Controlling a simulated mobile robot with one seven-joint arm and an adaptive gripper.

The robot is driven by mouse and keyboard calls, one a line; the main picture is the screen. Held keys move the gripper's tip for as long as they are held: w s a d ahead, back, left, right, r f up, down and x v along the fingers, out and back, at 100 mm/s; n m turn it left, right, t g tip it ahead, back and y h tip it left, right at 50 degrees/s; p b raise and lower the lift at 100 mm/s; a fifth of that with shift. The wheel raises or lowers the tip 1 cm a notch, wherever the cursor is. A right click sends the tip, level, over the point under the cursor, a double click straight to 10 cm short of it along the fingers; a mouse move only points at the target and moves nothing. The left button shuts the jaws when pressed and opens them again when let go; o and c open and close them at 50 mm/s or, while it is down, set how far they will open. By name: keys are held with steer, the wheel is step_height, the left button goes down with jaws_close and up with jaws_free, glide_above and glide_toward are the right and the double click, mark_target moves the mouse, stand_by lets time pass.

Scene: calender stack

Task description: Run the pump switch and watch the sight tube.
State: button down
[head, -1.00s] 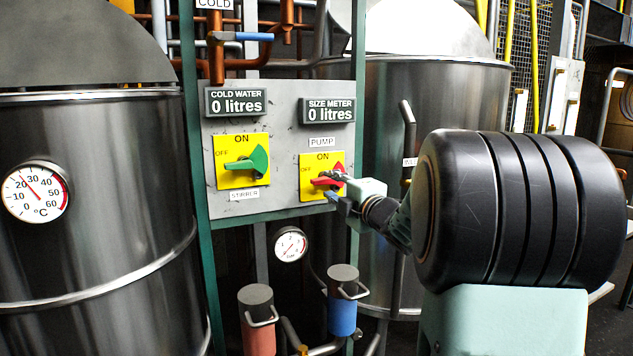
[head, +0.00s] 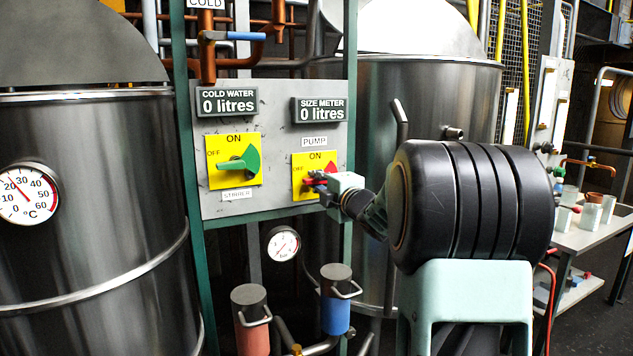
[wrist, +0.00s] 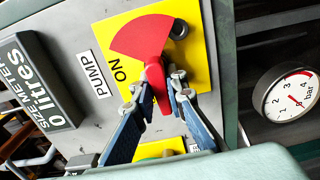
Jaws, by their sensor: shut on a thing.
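The pump switch is a red knob (head: 331,167) with a fan-shaped back and a narrow handle, on a yellow plate (head: 300,159) under the PUMP label. In the wrist view the red switch (wrist: 143,37) fills the upper middle. Its handle points left, on the OFF side, in the head view. My gripper (head: 316,183) is at the plate; in the wrist view its two fingers (wrist: 157,90) are shut on the handle from both sides. The size meter (head: 321,110) reads 0 litres. I cannot make out a sight tube.
A green stirrer switch (head: 240,162) is left of the pump switch, under a cold water display (head: 228,102) reading 0 litres. Steel tanks stand at the left (head: 90,190) and behind my arm (head: 375,110). A pressure gauge (head: 283,245) and capped cylinders are below the panel.

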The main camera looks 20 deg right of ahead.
steer(key=shift+r+m, duration=0.1)
steer(key=shift+m, duration=0.2)
steer(key=m+p, duration=0.1)
steer(key=m, duration=0.1)
steer(key=m+p, duration=0.2)
steer(key=shift+d+r, duration=0.1)
steer(key=shift+r, duration=0.25)
steer(key=m+p, duration=0.2)
steer(key=m, duration=0.3)
steer(key=shift+d+r+p, duration=0.2)
steer(key=shift+r+p, duration=0.1)
steer(key=shift+p, duration=0.1)
steer(key=m+p, duration=0.2)
steer(key=m, duration=0.2)
steer(key=shift+d+r+m+p, duration=0.1)
steer(key=shift+d+m+p, duration=0.2)
steer(key=shift+p, duration=0.1)
steer(key=shift+d+m+p, duration=0.2)
steer(key=shift+m+p, duration=0.85)
steer(key=shift+m, duration=0.75)
steer(key=c, duration=1.9)
jaws_free()
steer(key=shift+c, duration=0.2)
steer(key=shift+s, duration=0.1)
